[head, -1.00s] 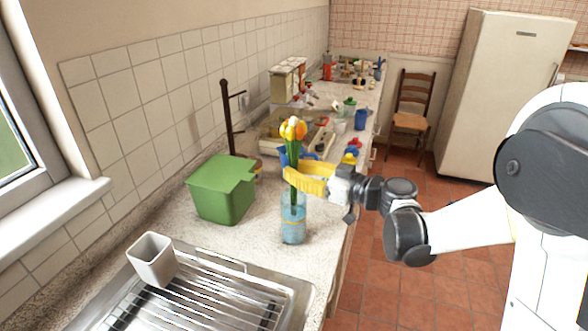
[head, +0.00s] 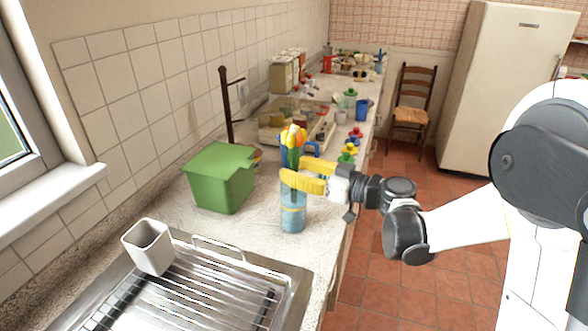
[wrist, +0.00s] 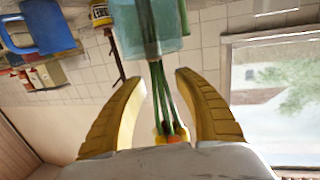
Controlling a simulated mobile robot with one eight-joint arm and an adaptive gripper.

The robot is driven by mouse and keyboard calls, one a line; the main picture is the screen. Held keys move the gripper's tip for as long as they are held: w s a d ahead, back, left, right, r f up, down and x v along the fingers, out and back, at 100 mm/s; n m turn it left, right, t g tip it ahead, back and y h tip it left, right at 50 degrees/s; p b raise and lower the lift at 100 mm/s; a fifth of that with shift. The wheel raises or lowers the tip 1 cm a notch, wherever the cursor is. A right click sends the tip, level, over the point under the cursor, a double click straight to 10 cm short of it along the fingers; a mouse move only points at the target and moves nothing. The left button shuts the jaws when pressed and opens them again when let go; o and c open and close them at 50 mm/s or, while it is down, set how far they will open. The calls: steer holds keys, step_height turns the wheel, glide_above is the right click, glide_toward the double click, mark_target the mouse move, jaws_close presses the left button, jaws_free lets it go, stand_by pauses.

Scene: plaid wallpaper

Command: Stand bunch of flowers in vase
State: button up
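The bunch of flowers (head: 293,138), orange and yellow tulips with green stems, stands upright in the vase, a blue see-through glass cylinder (head: 292,218) on the counter. In the wrist view, which looks upside down, the stems (wrist: 163,92) run into the vase (wrist: 148,32), with the flower heads (wrist: 172,134) close to my palm. My gripper (head: 287,178) has yellow fingers at the height of the vase's upper part in the head view. The wrist view shows the gripper (wrist: 162,76) open, its fingers on either side of the stems with gaps between.
A green box (head: 219,180) stands left of the vase. A white cup (head: 149,247) stands by the metal sink drainer (head: 190,295) in front. A crate (head: 283,137), a blue cup (head: 362,109) and other clutter lie behind.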

steer(key=v, duration=1.2)
stand_by(0.6)
steer(key=s+a+f+m+g+h, duration=0.2)
steer(key=s+f+m+h, duration=0.2)
steer(key=s+m+h, duration=0.4)
steer(key=s+d+f+m+h, duration=0.2)
steer(key=s+d+h, duration=0.4)
steer(key=s+d, duration=0.4)
steer(key=s+m, duration=0.1)
steer(key=s, duration=0.1)
steer(key=shift+s, duration=0.3)
steer(key=shift+f, duration=0.1)
